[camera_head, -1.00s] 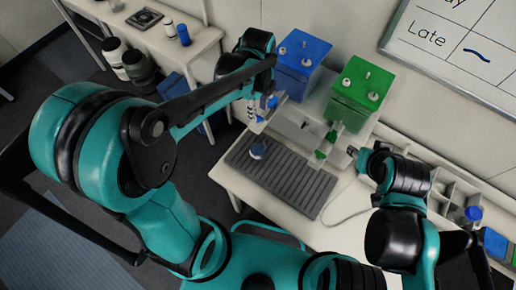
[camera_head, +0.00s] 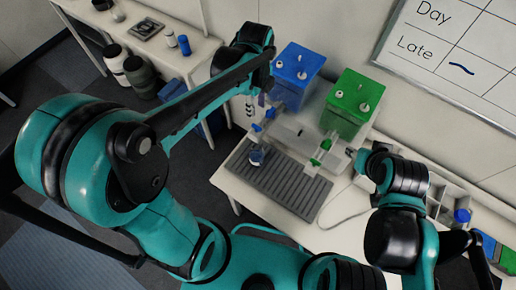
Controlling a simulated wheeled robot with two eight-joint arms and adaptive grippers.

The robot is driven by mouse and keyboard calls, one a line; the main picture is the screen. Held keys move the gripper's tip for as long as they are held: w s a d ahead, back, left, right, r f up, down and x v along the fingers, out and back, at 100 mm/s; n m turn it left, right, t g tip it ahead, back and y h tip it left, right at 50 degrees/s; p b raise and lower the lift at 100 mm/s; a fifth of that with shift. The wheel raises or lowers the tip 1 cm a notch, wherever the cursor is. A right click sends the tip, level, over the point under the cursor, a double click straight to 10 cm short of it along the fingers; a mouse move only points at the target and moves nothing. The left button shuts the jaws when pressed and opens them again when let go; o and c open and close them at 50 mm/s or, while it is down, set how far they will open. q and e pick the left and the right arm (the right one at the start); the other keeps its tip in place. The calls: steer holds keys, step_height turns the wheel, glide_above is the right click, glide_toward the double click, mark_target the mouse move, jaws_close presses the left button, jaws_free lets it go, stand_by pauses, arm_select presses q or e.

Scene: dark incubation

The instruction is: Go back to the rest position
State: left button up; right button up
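My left arm reaches up from the left to a wrist beside the blue dispenser (camera_head: 297,66). My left gripper (camera_head: 256,101) hangs below that wrist, mostly hidden behind the arm; its fingers are too small to read. My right arm is folded at the right over the table. Its end (camera_head: 357,156) points left toward the green dispenser (camera_head: 350,100), and I cannot make out its fingers.
A side table (camera_head: 165,55) with small bottles stands at the back left, with jars on the floor by it. A divided white rack (camera_head: 440,198) with a blue-capped item lies near my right arm. A whiteboard (camera_head: 455,50) hangs behind. The slatted tray's front is clear.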

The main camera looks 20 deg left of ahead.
arm_select(q)
steer(key=s+a+f+n+t+b, duration=0.2)
steer(key=s+f+n+b, duration=0.3)
steer(key=f+n+b, duration=0.5)
steer(key=s+a+f+n+t+b, duration=0.2)
steer(key=s+f+n+t+b, duration=0.3)
steer(key=f+n+b, duration=0.6)
steer(key=n+b, duration=0.1)
steer(key=b, duration=0.3)
steer(key=shift+s+a+f, duration=0.15)
steer(key=shift+a, duration=0.2)
